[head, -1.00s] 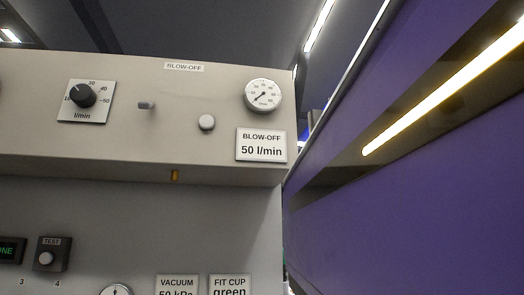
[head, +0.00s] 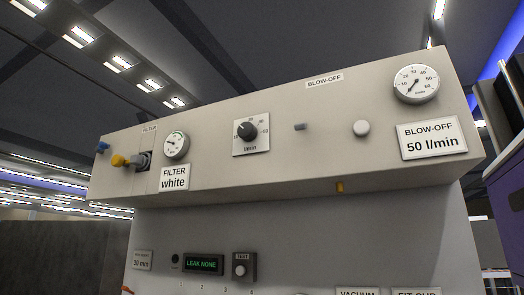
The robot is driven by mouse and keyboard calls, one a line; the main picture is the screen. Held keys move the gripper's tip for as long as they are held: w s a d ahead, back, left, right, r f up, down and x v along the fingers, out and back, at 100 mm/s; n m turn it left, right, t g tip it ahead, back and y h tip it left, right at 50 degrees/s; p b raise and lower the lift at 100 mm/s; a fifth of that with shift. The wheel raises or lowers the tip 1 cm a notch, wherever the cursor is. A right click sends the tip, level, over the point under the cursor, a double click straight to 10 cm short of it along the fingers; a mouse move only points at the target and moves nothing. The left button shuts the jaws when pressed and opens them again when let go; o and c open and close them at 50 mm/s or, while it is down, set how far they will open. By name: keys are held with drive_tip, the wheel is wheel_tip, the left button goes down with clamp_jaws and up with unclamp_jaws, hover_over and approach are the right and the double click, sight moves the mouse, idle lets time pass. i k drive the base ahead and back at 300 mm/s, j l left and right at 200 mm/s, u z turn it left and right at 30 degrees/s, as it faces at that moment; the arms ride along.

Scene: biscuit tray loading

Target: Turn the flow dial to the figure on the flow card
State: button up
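The flow dial is a black knob (head: 244,131) on a square white scale plate (head: 252,147) marked l/min, on the front of the beige overhead box. Its pointer seems to aim up and left, but its exact figure is too small to read. The flow card (head: 431,139) reads "BLOW-OFF 50 l/min" and sits at the box's right end. A round white gauge (head: 416,84) is above the card. My gripper is not in view.
On the box are a grey lever (head: 300,127), a white button (head: 361,128), a filter gauge (head: 176,145), a "FILTER white" card (head: 174,178) and a yellow fitting (head: 119,161). Below are a "LEAK NONE" display (head: 203,264) and a TEST button (head: 240,269).

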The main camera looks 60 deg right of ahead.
sight(246, 130)
drive_tip(key=i+j, duration=0.1)
drive_tip(key=j, duration=0.4)
drive_tip(key=i+j+z, duration=0.25)
drive_tip(key=j, duration=0.2)
drive_tip(key=j+z, duration=0.25)
drive_tip(key=j, duration=0.15)
drive_tip(key=j+z, duration=0.25)
drive_tip(key=j, duration=0.2)
drive_tip(key=z, duration=0.8)
drive_tip(key=i+j, duration=0.05)
